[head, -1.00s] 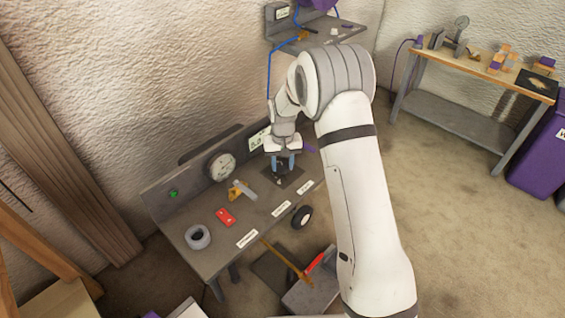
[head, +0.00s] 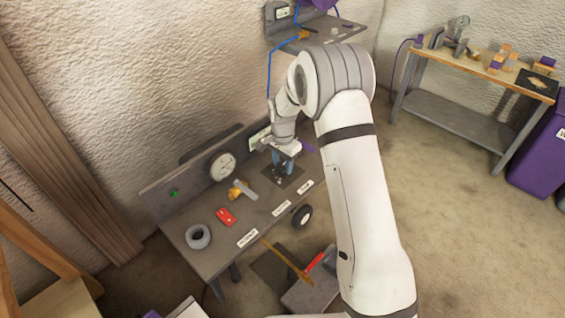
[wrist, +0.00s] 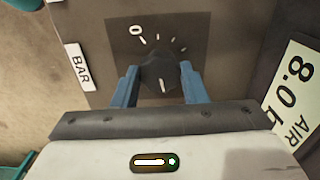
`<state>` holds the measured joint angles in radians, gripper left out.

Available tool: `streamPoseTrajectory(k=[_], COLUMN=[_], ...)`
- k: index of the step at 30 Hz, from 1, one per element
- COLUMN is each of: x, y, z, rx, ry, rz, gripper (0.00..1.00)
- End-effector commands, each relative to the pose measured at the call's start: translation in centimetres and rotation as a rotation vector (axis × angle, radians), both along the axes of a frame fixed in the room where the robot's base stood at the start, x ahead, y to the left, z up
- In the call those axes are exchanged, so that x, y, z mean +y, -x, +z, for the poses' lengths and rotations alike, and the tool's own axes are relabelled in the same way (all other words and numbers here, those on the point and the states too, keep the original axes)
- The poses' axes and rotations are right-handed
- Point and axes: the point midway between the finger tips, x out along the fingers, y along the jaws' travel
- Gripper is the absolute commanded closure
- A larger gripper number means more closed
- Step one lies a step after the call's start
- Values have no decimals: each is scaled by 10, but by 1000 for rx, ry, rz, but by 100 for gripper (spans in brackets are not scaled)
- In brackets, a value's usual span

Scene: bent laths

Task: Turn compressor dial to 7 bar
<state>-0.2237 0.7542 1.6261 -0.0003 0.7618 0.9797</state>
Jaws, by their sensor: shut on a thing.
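The compressor dial (wrist: 160,72) is a dark knob on a dark square plate (wrist: 120,38), with a white pointer line towards the bottom of the wrist view. White tick marks and a "0" show beyond it. My gripper (wrist: 158,78) has its two blue fingers on either side of the knob, shut on it. In the head view my gripper (head: 281,165) is over the plate (head: 292,176) on the grey bench; the knob is mostly hidden there. A "BAR" label (wrist: 79,67) lies beside the plate.
A round gauge (head: 222,167) is on the bench's back panel. An "8.0 b… AIR" sign (wrist: 298,85) stands close on the right.

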Motion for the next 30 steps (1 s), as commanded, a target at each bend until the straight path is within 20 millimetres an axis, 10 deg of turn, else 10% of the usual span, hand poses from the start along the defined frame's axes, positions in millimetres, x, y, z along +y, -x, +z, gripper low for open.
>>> streamPoseTrajectory(k=[26, 27, 30], x=[1, 1, 1], y=[-1, -1, -1], z=[1, 1, 1], rx=[-3, -3, -3], ry=[-2, -2, -2], rz=[-157, -157, -157], gripper=[83, 59, 51])
